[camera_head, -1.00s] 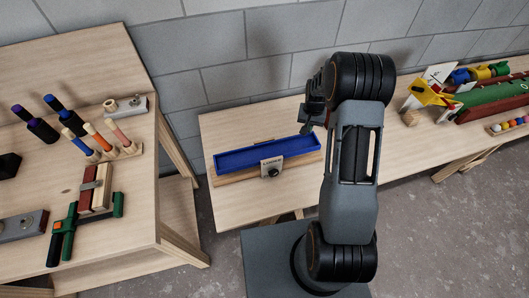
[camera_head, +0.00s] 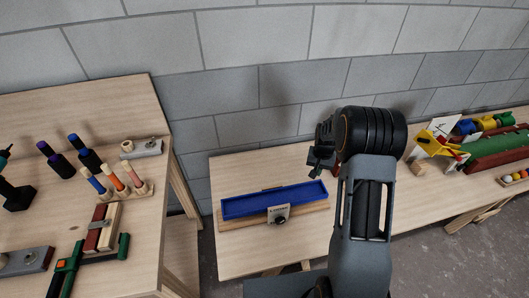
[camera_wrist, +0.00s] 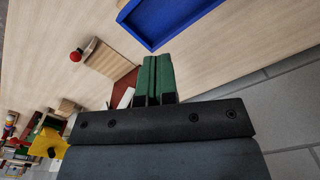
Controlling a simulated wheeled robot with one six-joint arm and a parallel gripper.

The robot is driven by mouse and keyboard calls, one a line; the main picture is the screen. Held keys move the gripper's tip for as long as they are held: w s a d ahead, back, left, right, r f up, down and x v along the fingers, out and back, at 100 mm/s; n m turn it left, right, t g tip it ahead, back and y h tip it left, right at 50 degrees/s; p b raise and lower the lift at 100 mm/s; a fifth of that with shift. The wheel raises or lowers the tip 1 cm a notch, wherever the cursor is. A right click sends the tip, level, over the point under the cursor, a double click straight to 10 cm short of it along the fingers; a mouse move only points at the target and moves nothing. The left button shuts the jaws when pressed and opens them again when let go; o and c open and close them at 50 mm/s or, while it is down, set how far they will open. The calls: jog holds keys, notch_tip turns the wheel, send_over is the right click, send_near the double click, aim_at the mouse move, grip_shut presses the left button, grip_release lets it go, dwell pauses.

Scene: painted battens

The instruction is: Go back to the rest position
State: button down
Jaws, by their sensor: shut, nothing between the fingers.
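My gripper (camera_wrist: 155,80) shows in the wrist view with its two green fingers together and nothing between them. In the head view my gripper (camera_head: 318,160) is partly hidden behind my dark arm joint, above the right-hand table, just above and right of the blue tray. My arm stands up with its forearm bent over to the left. The blue tray (camera_head: 235,207) sits on a wooden base on that table, with a labelled plate and a dark knob at its front. Its blue corner also shows in the wrist view (camera_wrist: 152,38), apart from the fingers.
A workbench (camera_head: 150,205) at left bears screwdrivers, a rack of chisels (camera_head: 123,190) and a green clamp (camera_head: 68,265) by wooden battens. At far right are a yellow toy-like piece (camera_head: 436,143) and a green-topped long box (camera_head: 495,152). A grey block wall stands behind.

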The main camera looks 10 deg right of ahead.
jog(key=s+a+r+n+t, duration=0.2)
jog(key=s+a+r, duration=0.3)
jog(key=s+r, duration=0.6)
jog(key=s+a+r+n+t, duration=0.2)
jog(key=s+a+r, duration=0.3)
jog(key=s+r, duration=0.5)
jog(key=shift+s+a+r+n, duration=0.3)
jog(key=shift+s+r+n, duration=0.1)
jog(key=shift+s, duration=0.1)
dwell(1.4)
